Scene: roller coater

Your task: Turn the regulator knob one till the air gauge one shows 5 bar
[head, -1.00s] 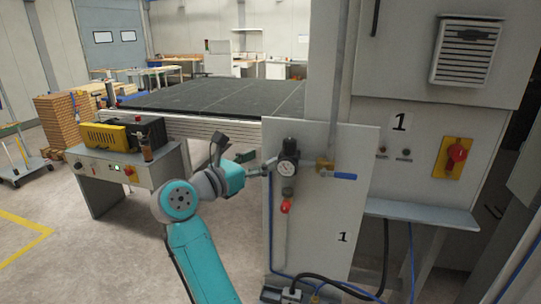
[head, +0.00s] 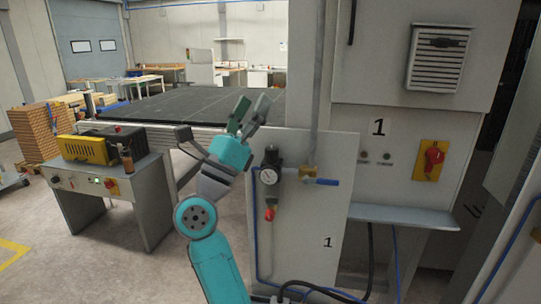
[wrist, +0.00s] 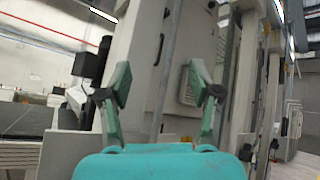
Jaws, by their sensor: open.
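The regulator has a black knob (head: 271,153) on top and a small round white-faced air gauge (head: 268,176) on its front. It is mounted on the upper left of the grey panel marked 1 (head: 310,215). The gauge needle is too small to read. My gripper (head: 252,106) is open and empty, up and to the left of the knob in the head view, its fingers pointing upward. It does not touch the knob. In the wrist view the two green fingers (wrist: 159,80) stand apart, and I cannot make out the knob or gauge there.
Right of the regulator is a brass valve with a blue lever (head: 322,182). A red part (head: 269,213) hangs below the gauge. A red switch on a yellow plate (head: 431,159) sits on the cabinet. A grey shelf (head: 405,215) juts out below. A control bench (head: 120,185) stands at left.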

